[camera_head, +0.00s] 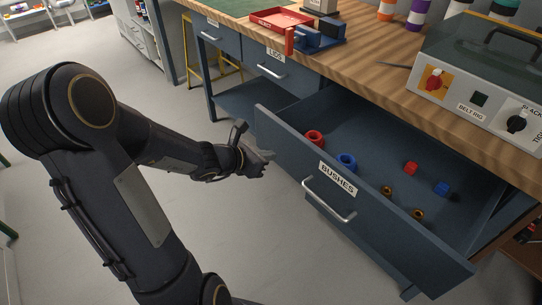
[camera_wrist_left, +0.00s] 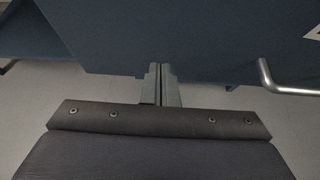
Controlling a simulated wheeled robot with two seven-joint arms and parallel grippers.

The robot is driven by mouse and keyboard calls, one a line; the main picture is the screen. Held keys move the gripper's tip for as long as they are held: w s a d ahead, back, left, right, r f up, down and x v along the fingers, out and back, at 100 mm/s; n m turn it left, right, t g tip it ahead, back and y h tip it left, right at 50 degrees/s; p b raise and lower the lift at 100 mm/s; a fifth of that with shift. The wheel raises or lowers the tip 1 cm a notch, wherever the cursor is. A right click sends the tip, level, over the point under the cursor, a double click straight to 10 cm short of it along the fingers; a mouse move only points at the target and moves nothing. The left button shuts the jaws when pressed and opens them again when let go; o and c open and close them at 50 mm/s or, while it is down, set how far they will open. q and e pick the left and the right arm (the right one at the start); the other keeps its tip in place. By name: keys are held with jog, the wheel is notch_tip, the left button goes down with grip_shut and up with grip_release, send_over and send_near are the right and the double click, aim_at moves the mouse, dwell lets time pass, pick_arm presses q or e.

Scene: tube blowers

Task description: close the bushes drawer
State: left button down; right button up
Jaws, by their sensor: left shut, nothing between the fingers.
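The bushes drawer (camera_head: 375,212) is blue-grey and stands pulled open from the bench. Its front carries a BUSHES label (camera_head: 337,179) and a metal handle (camera_head: 328,203). Inside lie red, blue and brass-coloured bushes. My left gripper (camera_head: 268,156) is shut and empty at the left end of the drawer front, close to its outer face. In the left wrist view the shut fingers (camera_wrist_left: 160,72) point at the blue-grey panel, and the handle (camera_wrist_left: 275,82) is to their right. I cannot tell whether the fingertips touch the panel. My right gripper is not in view.
The wooden bench top (camera_head: 385,75) holds a BELT RIG machine (camera_head: 480,75), a red tray (camera_head: 270,22) and a blue fixture (camera_head: 320,35). A drawer labelled LEGS or similar (camera_head: 272,66) is to the left. The floor (camera_head: 215,265) before the drawer is clear.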

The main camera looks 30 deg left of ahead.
pick_arm(q)
jog(key=shift+w+d, duration=0.3)
jog(key=shift+w, duration=0.45)
